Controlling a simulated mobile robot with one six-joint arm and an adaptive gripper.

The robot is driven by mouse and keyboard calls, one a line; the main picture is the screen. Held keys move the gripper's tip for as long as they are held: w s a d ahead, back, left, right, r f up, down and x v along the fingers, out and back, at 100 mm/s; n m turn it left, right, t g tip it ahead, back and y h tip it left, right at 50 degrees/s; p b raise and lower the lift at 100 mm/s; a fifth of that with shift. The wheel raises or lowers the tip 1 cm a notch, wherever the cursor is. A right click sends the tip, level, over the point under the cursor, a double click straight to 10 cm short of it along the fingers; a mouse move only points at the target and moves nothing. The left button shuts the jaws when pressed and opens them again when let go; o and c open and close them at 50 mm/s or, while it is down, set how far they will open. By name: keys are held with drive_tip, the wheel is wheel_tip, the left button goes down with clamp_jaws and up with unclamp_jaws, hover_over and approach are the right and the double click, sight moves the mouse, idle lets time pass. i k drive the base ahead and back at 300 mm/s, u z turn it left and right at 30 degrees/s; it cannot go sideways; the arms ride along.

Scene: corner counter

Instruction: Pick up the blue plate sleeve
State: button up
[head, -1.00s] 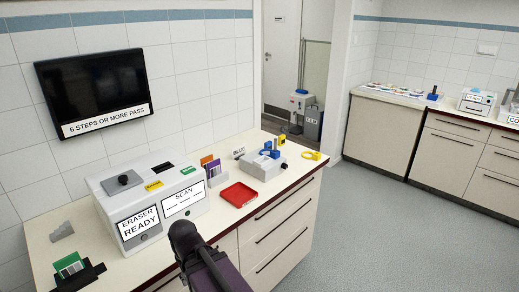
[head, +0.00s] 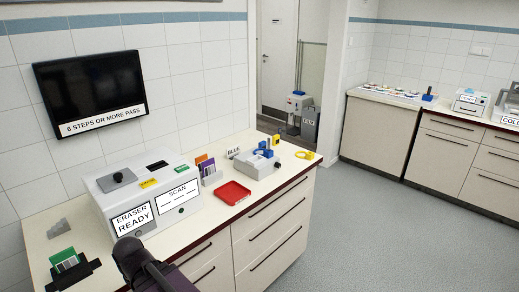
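A small holder (head: 212,178) on the near counter carries upright coloured sleeves, with orange and purple faces showing (head: 206,165). I cannot make out a blue one among them. A small card reading BLUE (head: 234,152) stands to their right. Beyond it is a grey box (head: 255,166) with blue parts (head: 263,151) on top, too small to tell apart. A dark part of my own arm rises at the bottom, in front of the counter. No gripper fingers show, so my gripper is out of view.
A white eraser machine (head: 128,183) reading ERASER READY and SCAN stands on the counter. A red tray (head: 232,193) lies near the front edge. A green piece in a black holder (head: 70,264) is at near left. The floor (head: 370,235) to the right is clear.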

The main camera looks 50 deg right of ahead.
sight(263, 144)
drive_tip(key=u, duration=0.15)
drive_tip(key=k, duration=0.95)
drive_tip(key=z, duration=0.85)
drive_tip(key=i, duration=1)
